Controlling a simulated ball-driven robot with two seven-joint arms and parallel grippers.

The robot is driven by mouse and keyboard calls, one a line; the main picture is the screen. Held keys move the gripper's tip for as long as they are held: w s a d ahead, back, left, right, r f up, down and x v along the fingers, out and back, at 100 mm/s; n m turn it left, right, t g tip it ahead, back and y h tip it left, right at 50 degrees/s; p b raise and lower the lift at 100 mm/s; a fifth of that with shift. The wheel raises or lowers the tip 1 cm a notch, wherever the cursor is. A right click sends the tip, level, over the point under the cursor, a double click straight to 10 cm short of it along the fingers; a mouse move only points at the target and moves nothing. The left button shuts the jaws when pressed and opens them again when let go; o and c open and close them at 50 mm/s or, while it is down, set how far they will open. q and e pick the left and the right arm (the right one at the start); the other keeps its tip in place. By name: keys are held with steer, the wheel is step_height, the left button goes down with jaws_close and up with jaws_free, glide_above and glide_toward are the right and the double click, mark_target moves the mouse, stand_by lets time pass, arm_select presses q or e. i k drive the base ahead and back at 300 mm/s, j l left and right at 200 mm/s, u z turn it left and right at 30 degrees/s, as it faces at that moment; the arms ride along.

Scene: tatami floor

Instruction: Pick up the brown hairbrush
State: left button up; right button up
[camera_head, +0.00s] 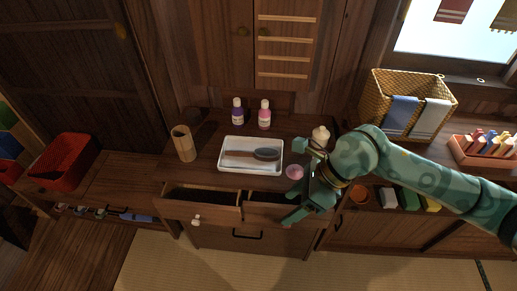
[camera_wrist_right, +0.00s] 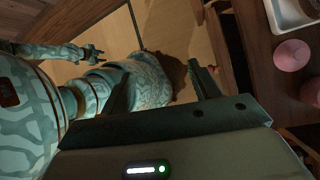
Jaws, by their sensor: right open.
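The brown hairbrush (camera_head: 238,154) lies flat in a white tray (camera_head: 277,169) on the wooden cabinet top, its dark oval head towards the right. My right gripper (camera_head: 293,182) is open and empty, to the right of the tray and near the cabinet's front edge. Its two fingers also show spread apart in the right wrist view (camera_wrist_right: 159,70). There, only a corner of the tray (camera_wrist_right: 285,18) shows, and the brush is out of sight. What looks like my left gripper (camera_wrist_right: 93,53) is small at the upper left of that view; its jaws are unclear.
A pink round item (camera_head: 294,172) stands between the tray and my right gripper. A purple bottle (camera_head: 238,112) and a pink bottle (camera_head: 264,114) stand behind the tray. A wooden cup (camera_head: 184,144) is at the left. Two drawers (camera_head: 201,204) stand partly open below.

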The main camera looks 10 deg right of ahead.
mark_target(266, 154)
steer(key=i, duration=0.85)
